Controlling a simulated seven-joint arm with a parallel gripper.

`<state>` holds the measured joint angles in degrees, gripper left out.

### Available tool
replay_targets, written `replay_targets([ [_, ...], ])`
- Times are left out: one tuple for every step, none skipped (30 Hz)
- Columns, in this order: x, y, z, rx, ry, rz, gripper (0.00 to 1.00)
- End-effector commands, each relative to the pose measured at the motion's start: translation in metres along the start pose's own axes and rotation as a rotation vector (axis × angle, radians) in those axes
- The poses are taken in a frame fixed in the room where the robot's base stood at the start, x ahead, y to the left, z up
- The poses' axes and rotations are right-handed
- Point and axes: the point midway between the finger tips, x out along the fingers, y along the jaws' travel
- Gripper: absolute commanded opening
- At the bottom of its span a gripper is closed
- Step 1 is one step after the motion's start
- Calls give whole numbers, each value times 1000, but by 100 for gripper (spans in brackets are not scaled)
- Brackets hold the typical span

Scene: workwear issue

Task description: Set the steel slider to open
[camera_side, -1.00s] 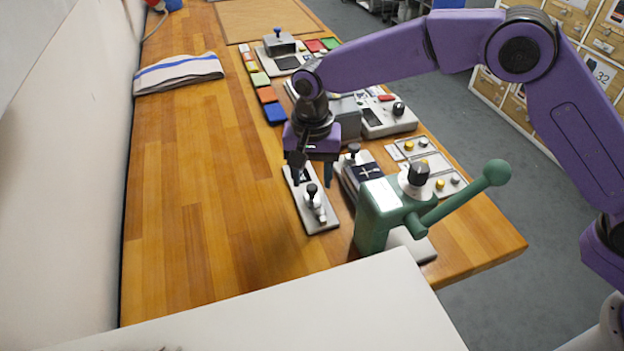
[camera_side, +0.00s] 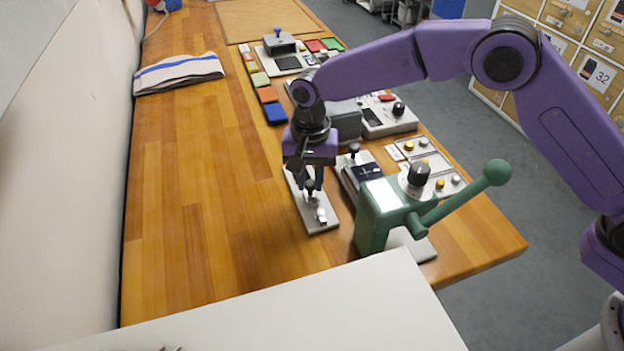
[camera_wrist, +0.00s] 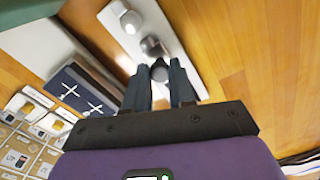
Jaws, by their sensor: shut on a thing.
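The slider plate (camera_side: 325,224) lies on the wooden bench, a pale grey strip below my gripper; it also shows in the wrist view (camera_wrist: 178,32). A steel, whitish post (camera_side: 320,214) stands at its near end and appears at the upper left in the wrist view (camera_wrist: 131,21). A dark slider knob (camera_side: 310,186) stands farther along the plate. My gripper (camera_side: 311,182) is shut on the knob, with both fingers down around it. The wrist view shows the knob's dark top (camera_wrist: 159,70) between the fingertips. The fingers hide part of the plate and any markings there.
A green lever device (camera_side: 376,222) stands close at right, its handle reaching right. Grey control boxes and coloured tiles (camera_side: 275,113) lie behind. A folded striped cloth (camera_side: 180,72) lies back left. The left bench is clear.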

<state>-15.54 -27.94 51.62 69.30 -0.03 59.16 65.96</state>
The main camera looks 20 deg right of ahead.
Motion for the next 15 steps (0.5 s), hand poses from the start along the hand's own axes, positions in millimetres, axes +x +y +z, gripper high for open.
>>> replay_targets([
  [0,-3,-5,2,1,-3,0],
  [0,-4,-8,2,0,-2,0],
  [0,-5,-10,2,1,-4,0],
  [0,-6,-12,1,1,-3,0],
  [0,-6,-13,1,1,-3,0],
  [0,-7,-15,1,1,-3,0],
  [-1,-7,-15,0,1,-3,0],
  [-1,-7,-16,0,1,-4,0],
  [-1,-7,-16,1,2,-5,0],
  [-1,-7,-16,1,2,-5,0],
  [-1,-7,-17,1,2,-6,0],
  [-1,-7,-17,2,3,-7,0],
  [-1,-7,-17,2,4,-8,0],
  [-1,-7,-17,2,4,-8,0],
  [-1,-7,-18,3,5,-9,27],
])
